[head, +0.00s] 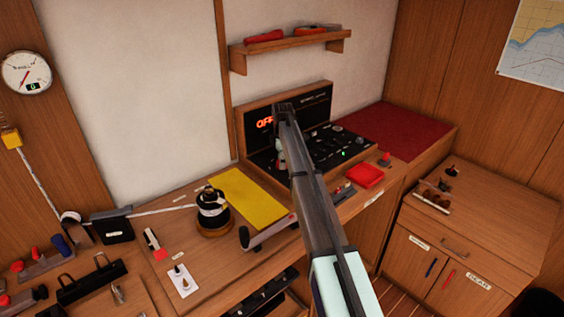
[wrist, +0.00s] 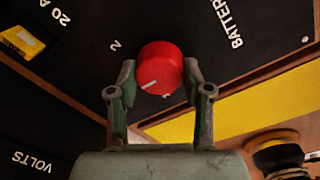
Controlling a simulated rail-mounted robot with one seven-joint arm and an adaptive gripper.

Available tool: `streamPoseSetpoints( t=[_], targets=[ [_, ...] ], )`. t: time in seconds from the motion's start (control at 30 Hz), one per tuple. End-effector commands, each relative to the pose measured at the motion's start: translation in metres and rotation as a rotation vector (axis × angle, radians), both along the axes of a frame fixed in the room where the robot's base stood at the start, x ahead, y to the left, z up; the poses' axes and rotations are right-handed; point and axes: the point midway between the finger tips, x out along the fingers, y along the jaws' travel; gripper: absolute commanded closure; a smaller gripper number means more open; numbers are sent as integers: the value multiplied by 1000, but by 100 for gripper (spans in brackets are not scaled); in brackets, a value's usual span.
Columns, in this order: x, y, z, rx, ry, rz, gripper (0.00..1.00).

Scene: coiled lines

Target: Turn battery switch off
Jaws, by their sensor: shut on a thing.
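The red battery switch knob (wrist: 160,68) sits on the black panel in the wrist view, beside the word BATTERY. A short white mark shows on its face, toward the lower left, and a "2" is printed to its left. My gripper (wrist: 159,84) is shut on the knob, one finger on each side. My arm hides most of the gripper and the knob there.
A yellow mat (head: 248,196) and a black-topped winch (head: 212,210) lie left of my arm. A red box (head: 366,176) sits to its right. A wooden shelf (head: 292,48) hangs above the panel. A yellow fuse (wrist: 22,42) is left of the knob.

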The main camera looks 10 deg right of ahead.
Motion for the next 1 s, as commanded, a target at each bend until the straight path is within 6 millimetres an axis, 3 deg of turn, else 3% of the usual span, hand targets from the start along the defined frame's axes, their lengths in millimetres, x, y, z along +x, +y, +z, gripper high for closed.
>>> streamPoseSetpoints(
  t=[0.57, 0.6, 0.67, 1.0],
  targets=[
    [-2, 0, -2, -1, 7, 40, 85],
    [-3, 0, -2, -1, 7, 40, 47],
    [-2, 0, -2, -1, 6, 40, 26],
    [-1, 0, 0, 0, 2, 39, 25]
  ],
)
